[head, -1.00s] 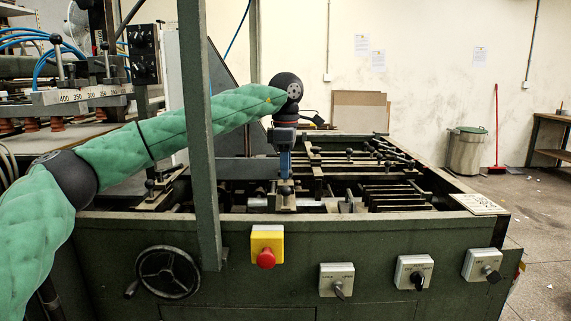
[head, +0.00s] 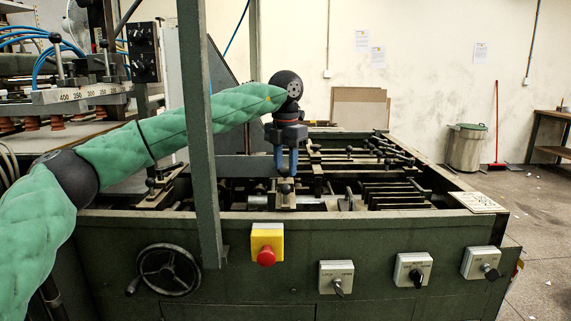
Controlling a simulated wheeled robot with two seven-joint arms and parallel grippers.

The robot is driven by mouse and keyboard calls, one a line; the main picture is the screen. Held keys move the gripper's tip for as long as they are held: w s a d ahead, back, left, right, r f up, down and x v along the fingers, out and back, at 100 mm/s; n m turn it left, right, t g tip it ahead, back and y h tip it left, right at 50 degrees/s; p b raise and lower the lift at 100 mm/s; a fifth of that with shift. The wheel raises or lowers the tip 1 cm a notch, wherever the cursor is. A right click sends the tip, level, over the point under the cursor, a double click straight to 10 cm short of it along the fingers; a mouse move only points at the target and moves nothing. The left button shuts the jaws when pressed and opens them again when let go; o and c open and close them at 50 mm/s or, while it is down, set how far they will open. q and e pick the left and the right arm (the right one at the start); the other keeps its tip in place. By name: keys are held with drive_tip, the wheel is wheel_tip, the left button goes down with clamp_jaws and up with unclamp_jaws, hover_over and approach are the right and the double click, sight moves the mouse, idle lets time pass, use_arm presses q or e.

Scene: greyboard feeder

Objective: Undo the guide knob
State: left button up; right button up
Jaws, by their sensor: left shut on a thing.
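The guide knob (head: 285,188) is a small dark ball-like knob on a pale guide block (head: 283,201) inside the feeder, just behind its front wall. My left gripper (head: 286,177) points straight down from the green arm, with its blue fingers at the knob. It is shut on the knob, and the fingers partly hide its top. My right gripper is not in view.
The green feeder frame (head: 350,228) has a handwheel (head: 168,271), a red stop button (head: 266,256) and several switches on its front. A green upright post (head: 199,130) stands left of the gripper. Rods and bars fill the bed to the right.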

use_arm(q)
drive_tip(key=n, duration=0.4)
drive_tip(key=shift+r+n, duration=0.1)
drive_tip(key=shift+n, duration=0.2)
drive_tip(key=n, duration=0.4)
drive_tip(key=shift+n, duration=0.3)
drive_tip(key=o, duration=1)
drive_tip(key=shift+b, duration=0.3)
